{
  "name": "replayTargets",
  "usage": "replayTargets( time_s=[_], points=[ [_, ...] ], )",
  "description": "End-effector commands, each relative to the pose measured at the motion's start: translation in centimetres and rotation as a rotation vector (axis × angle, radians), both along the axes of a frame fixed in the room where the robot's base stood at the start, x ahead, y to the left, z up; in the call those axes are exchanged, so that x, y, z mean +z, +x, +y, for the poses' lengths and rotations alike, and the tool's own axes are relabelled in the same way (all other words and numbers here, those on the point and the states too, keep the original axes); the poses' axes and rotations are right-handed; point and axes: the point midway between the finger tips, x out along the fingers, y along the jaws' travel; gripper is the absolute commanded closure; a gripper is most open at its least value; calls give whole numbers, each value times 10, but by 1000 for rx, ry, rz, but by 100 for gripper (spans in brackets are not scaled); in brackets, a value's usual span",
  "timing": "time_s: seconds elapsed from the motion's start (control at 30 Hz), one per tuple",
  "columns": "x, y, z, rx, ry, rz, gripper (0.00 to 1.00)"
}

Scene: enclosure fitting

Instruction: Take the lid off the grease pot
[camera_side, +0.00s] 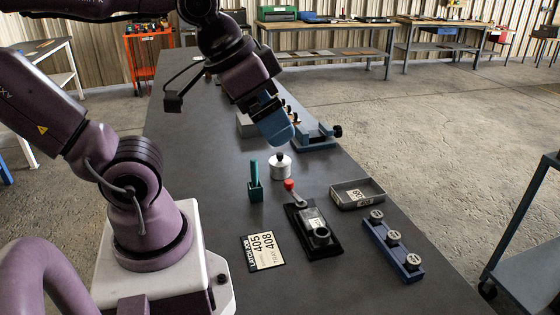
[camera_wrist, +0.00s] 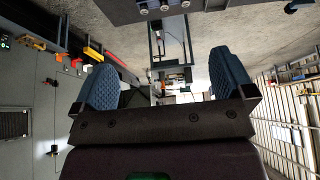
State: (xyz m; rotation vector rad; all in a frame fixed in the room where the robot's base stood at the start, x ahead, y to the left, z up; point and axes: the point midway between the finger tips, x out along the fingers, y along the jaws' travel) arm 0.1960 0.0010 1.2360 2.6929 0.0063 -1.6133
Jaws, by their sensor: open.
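The grease pot (camera_side: 280,170) is a small whitish round pot standing upright on the dark bench in the side view. Its lid (camera_side: 280,157) has a dark knob on top and sits on the pot. My gripper (camera_side: 281,138) has blue fingers and appears just above the knob in the side view, tilted, with a small gap between them. Depth is hard to judge there. In the wrist view the two blue fingers of my gripper (camera_wrist: 164,75) are spread wide with nothing between them. I cannot make out the pot in the wrist view.
Near the pot are a teal holder (camera_side: 256,191), a black fixture (camera_side: 314,232) with a red-knobbed lever, a grey tray (camera_side: 357,194) and a blue rail (camera_side: 393,247) with round knobs. A blue clamp-like fixture (camera_side: 318,138) stands behind. A label card (camera_side: 262,251) lies in front.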

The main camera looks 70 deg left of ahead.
Motion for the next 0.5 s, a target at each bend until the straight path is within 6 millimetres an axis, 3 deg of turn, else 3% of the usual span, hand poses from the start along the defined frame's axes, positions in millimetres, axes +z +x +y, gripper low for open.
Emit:
replayTargets(
  time_s=[0.17, 0.27, 0.5],
  points=[
    [-21, 8, 18, 86, -15, 115, 0],
    [-36, 23, 40, 177, -40, 204, 0],
    [-81, 65, 120, 482, -103, 320, 0]
  ],
)
